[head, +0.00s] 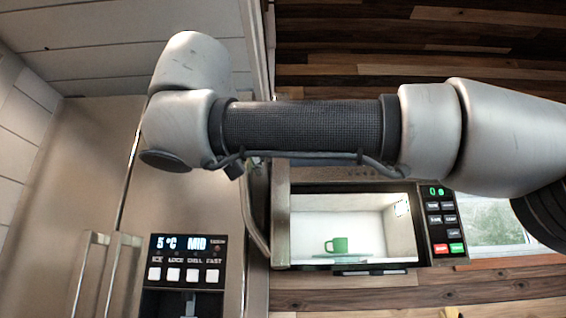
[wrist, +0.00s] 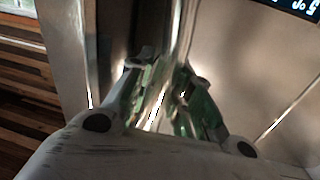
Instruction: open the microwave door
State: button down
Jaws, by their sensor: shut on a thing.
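In the head view my forearm crosses above the microwave and hides my gripper and the door's upper part.
A steel fridge (head: 80,170) with a lit control panel (head: 188,260) stands close on the left, with upright handles (head: 92,275). The microwave's keypad (head: 441,220) is at its right.

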jog(key=a+m+h, duration=0.1)
jog(key=a, duration=0.2)
jog(key=shift+s+a, duration=0.15)
jog(key=shift+a, duration=0.15)
jog(key=c, duration=1.7)
grip_release()
jog(key=shift+a, duration=0.1)
jog(key=o, duration=0.4)
jog(key=shift+s, duration=0.3)
jog(key=shift+w, duration=0.15)
jog(key=s, duration=0.4)
jog(key=s+a, duration=0.1)
jog(key=s, duration=0.3)
jog(key=s+a, duration=0.1)
jog(key=s, duration=0.3)
